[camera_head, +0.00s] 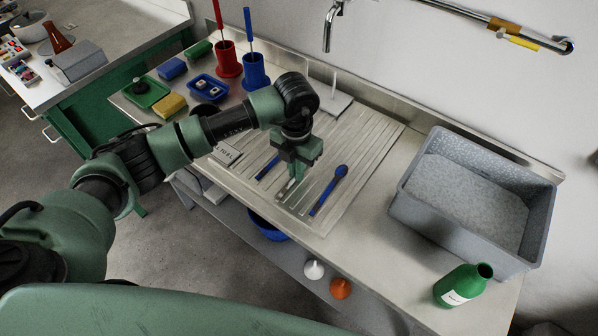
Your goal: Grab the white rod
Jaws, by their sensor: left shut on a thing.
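My left gripper (291,181) is low over the grooved drainboard (355,150), pointing down. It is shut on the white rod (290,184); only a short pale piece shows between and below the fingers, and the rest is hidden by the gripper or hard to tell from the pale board. A blue spoon (328,190) lies on the board just right of the gripper. Another blue tool (268,167) lies just left of it, partly covered by the gripper. My right gripper is not in view.
A grey basin (408,205) stands at the right, with a green bottle (462,287) in front of it. A stand with an upright thin rod (334,84) is behind the gripper. Red (228,62) and blue (254,73) holders stand at the back left.

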